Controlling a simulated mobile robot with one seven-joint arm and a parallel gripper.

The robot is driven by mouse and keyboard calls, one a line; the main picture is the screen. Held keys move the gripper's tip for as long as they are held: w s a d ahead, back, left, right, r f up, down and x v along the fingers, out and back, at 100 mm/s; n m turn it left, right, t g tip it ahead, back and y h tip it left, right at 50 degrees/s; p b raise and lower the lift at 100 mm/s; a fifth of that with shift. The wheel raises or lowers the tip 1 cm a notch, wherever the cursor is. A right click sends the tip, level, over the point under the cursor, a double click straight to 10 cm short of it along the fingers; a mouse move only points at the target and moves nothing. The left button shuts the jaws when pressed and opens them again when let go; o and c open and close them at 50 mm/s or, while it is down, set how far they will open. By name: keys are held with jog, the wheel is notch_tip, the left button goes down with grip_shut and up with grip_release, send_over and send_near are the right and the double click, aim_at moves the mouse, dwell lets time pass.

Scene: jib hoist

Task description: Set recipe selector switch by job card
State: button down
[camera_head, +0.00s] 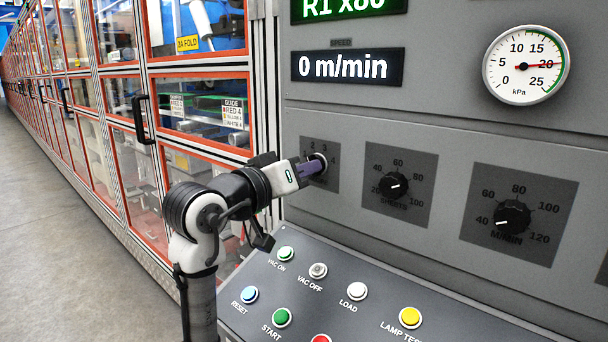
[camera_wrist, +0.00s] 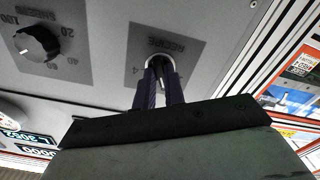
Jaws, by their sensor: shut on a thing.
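No job card is clearly recognisable.
Right of it are the sheets dial (camera_head: 394,186) and the m/min dial (camera_head: 512,218). Below is a sloped console with several buttons, including a white load button (camera_head: 357,291). A display (camera_head: 348,67) reads 0 m/min; a green one (camera_head: 348,7) reads R1 x80. Guarded machinery stands left.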

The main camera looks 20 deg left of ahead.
jog(key=shift+m, duration=0.5)
jog(key=c, duration=1.5)
grip_release()
jog(key=b+v, duration=0.2)
jog(key=v, duration=1.2)
jog(key=shift+w+b, duration=0.1)
jog(key=shift+b, duration=0.25)
